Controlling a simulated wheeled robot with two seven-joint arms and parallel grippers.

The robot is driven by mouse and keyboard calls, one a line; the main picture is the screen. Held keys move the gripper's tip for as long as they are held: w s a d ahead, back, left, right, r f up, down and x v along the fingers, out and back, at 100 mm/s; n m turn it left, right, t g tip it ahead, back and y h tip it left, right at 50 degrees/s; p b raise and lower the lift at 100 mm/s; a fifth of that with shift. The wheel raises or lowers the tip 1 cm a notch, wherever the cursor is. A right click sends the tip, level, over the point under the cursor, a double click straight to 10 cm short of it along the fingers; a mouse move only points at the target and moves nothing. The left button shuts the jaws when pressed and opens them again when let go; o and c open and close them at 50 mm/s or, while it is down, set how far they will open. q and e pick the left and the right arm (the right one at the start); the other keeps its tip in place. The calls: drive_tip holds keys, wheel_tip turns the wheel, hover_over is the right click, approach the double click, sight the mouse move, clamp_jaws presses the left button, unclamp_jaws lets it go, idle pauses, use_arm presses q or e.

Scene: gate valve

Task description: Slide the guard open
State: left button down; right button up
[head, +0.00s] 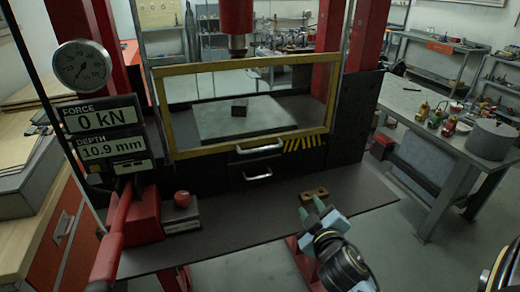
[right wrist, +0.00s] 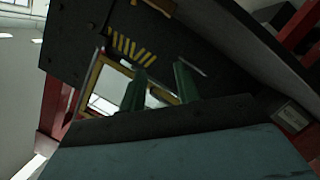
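The guard is a clear panel in a yellow frame (head: 240,153) across the front of the press, with a pale bar handle (head: 262,147) at its lower edge. It covers the opening; a small dark block (head: 239,107) on the grey plate shows through it. My right gripper (head: 311,208) is below and right of the handle, apart from it, with green fingers spread and nothing between them. In the right wrist view the fingers (right wrist: 159,88) stand apart, with part of the yellow frame (right wrist: 121,66) beyond. My left gripper is not in view.
A second bar handle (head: 257,176) sits on the dark front below the guard. A brown block (head: 314,193) lies near my right fingers. A red button (head: 183,198) and red lever (head: 112,240) stand left. A grey workbench (head: 420,105) is at right. The dark shelf's middle is clear.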

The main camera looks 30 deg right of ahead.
sight(262, 150)
wheel_tip(262, 150, up, 6)
drive_tip(key=w+d+r+n+t+y, duration=0.1)
drive_tip(key=w+n+t, duration=0.2)
drive_tip(key=n+t, duration=0.25)
drive_tip(key=w+a+n+y, duration=0.1)
drive_tip(key=w+n+y, duration=0.2)
drive_tip(key=w, duration=0.1)
drive_tip(key=w+a+r+n+y+p, duration=0.1)
drive_tip(key=w+a+n+y, duration=0.1)
drive_tip(key=w+n+y, duration=0.1)
drive_tip(key=w+a+r+n+y+p, duration=0.1)
drive_tip(key=w+n+y, duration=0.1)
drive_tip(key=w+n, duration=0.3)
drive_tip(key=shift+w+a+r+y, duration=0.1)
drive_tip(key=shift+w+a+y, duration=0.1)
drive_tip(key=shift+w, duration=0.4)
drive_tip(key=shift+w+a+r+y, duration=0.1)
drive_tip(key=shift+w+y, duration=0.1)
drive_tip(key=shift+w, duration=0.4)
clamp_jaws()
